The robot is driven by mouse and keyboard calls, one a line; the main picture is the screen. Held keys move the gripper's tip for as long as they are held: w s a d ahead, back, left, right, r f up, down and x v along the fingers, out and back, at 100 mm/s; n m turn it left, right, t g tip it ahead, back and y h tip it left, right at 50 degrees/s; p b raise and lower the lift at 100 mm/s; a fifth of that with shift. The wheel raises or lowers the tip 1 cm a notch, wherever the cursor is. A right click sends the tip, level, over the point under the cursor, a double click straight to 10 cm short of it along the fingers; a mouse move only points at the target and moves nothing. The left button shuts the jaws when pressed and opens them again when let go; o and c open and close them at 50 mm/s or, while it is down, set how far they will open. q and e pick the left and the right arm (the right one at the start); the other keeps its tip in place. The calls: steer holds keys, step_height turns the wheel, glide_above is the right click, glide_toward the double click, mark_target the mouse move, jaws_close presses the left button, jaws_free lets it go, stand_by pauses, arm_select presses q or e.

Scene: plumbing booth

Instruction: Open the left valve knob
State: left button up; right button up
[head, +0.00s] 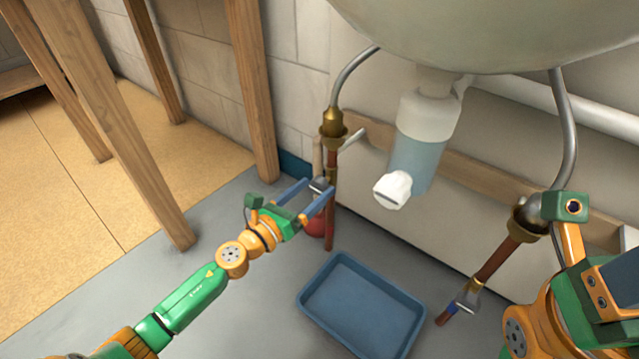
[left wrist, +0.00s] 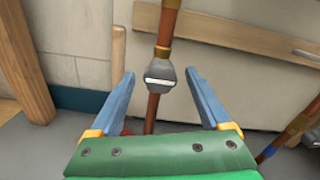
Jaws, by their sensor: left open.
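The left valve knob (head: 319,184) is a small grey handle on the left copper pipe (head: 331,220), below a brass fitting. In the left wrist view the knob (left wrist: 160,75) shows a pale flat bar lying crosswise. My left gripper (head: 321,186) is open, its two blue fingers on either side of the knob. In the left wrist view there is a gap between the knob and each finger (left wrist: 160,76). Part of my right arm shows at the right edge of the head view, and its fingertips cannot be made out.
A blue tray (head: 361,308) lies on the grey floor. A sink (head: 490,30) hangs above, with a translucent trap (head: 420,140) and a white cap (head: 392,190). A second copper pipe (head: 495,262) stands at the right. Wooden legs (head: 250,90) stand left. A red object (head: 316,225) sits behind the gripper.

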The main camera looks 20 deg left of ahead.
arm_select(q)
steer(key=shift+x, duration=0.95)
jaws_close()
